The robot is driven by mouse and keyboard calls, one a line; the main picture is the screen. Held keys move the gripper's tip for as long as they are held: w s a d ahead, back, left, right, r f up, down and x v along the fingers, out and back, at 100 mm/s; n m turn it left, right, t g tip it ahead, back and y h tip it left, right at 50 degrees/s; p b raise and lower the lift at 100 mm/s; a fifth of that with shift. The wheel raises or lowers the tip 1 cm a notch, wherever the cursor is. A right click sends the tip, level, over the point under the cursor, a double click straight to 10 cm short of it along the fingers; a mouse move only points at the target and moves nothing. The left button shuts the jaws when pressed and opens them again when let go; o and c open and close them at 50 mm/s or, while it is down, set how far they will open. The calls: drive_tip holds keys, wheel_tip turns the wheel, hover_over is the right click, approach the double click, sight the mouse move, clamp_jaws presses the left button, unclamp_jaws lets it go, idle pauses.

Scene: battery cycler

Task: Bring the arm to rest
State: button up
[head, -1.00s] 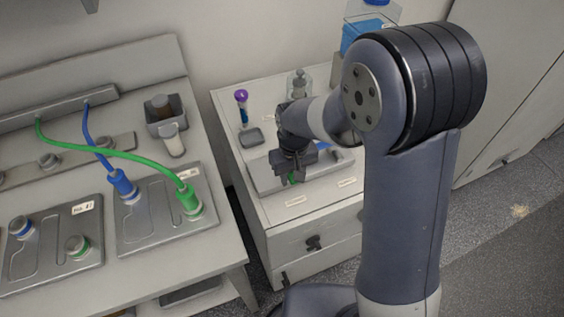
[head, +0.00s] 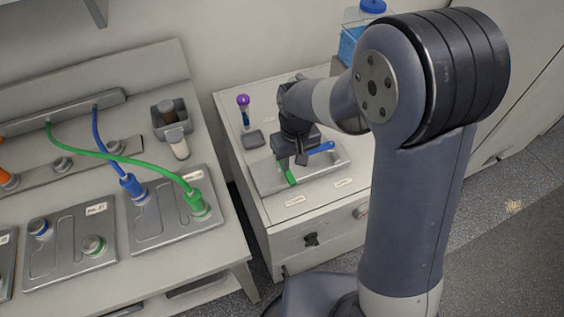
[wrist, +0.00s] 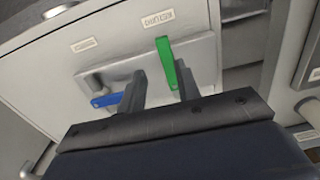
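My gripper (head: 293,165) is above a grey plate (head: 325,172) with handles, on top of the white cabinet at the middle. A green handle (head: 290,175) shows just below the fingers, and a blue handle (head: 320,147) shows to their right. In the wrist view my gripper (wrist: 162,75) has its two fingers well apart, with nothing clamped between them. The green handle (wrist: 166,55) lies beyond the fingers, near the right one. The blue handle (wrist: 107,100) is left of the left finger. Whether a finger touches the green handle cannot be told.
A purple-capped tube (head: 244,108) and a small grey dish (head: 253,139) stand left of my gripper. A blue-lidded container (head: 352,42) is behind my arm. The left bench (head: 215,240) carries a green cable (head: 110,155) and a blue cable (head: 105,150).

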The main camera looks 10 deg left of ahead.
sight(290, 177)
drive_tip(key=shift+f, duration=0.2)
drive_tip(key=f+b, duration=0.3)
drive_tip(key=f, duration=0.1)
drive_tip(key=f+b, duration=0.3)
drive_tip(key=f, duration=0.1)
drive_tip(key=shift+s+a+f, duration=0.15)
drive_tip(key=shift+a, duration=0.05)
drive_tip(key=shift+s+a+r+m, duration=0.1)
drive_tip(key=shift+a+r+m, duration=0.2)
drive_tip(key=shift+m, duration=0.1)
